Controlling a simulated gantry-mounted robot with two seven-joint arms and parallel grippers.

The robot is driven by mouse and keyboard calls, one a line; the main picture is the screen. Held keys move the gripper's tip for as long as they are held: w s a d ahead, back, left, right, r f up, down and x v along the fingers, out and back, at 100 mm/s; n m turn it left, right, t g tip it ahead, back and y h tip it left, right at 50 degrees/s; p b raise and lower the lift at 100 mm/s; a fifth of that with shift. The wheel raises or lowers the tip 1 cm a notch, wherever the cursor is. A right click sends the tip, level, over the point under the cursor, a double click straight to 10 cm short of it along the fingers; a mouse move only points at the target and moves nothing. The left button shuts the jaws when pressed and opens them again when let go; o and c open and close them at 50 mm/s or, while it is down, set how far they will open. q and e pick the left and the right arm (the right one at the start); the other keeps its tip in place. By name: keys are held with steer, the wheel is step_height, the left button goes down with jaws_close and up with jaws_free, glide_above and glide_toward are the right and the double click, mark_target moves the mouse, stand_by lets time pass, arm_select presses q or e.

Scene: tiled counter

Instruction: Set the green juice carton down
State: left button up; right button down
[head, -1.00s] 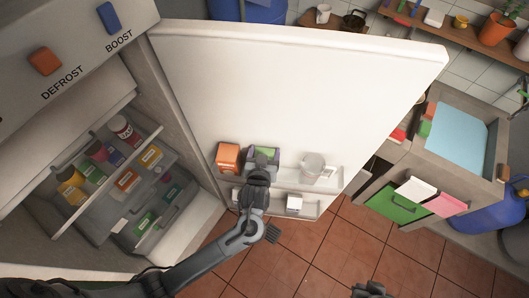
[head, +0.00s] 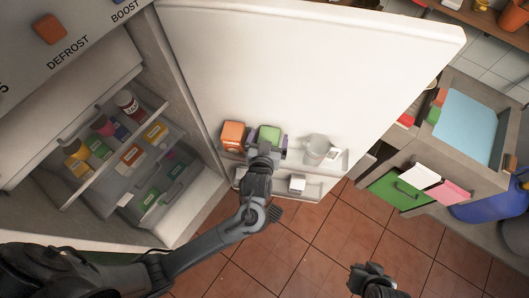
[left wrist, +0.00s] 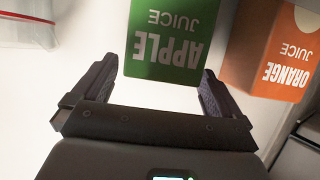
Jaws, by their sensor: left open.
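The green apple juice carton (head: 269,133) stands on the upper shelf of the open fridge door. My left gripper (head: 266,145) is open at it, with a finger towards each side of the carton. In the left wrist view, the carton (left wrist: 170,45) shows its "APPLE JUICE" label upside down, between and beyond the open fingers of that gripper (left wrist: 157,72). I cannot tell whether a finger touches it. The carton's base is hidden in the head view. My right gripper (head: 370,275) is low over the floor, away from the fridge; its jaws are unclear.
An orange juice carton (head: 232,135) stands close to the left of the green one. A clear pitcher (head: 316,149) stands on the shelf to the right. A small white box (head: 297,184) is on the lower door shelf. Fridge shelves (head: 130,150) hold several items.

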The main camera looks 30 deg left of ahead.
arm_select(q)
steer(key=v, duration=0.8)
steer(key=s+a+f+m+g+h, duration=0.2)
steer(key=s+a+g, duration=0.1)
steer(key=s, duration=0.5)
steer(key=s+a+f+m+g+h, duration=0.1)
steer(key=s+a+f+m+g, duration=0.1)
steer(key=s+g, duration=0.4)
steer(key=s+a+m, duration=0.1)
steer(key=s+a, duration=0.1)
steer(key=shift+s+f+h, duration=0.25)
steer(key=shift+h, duration=0.15)
steer(key=shift+a, duration=0.15)
step_height(320, 180, up, 7)
steer(key=p, duration=0.7)
steer(key=shift+r, duration=0.15)
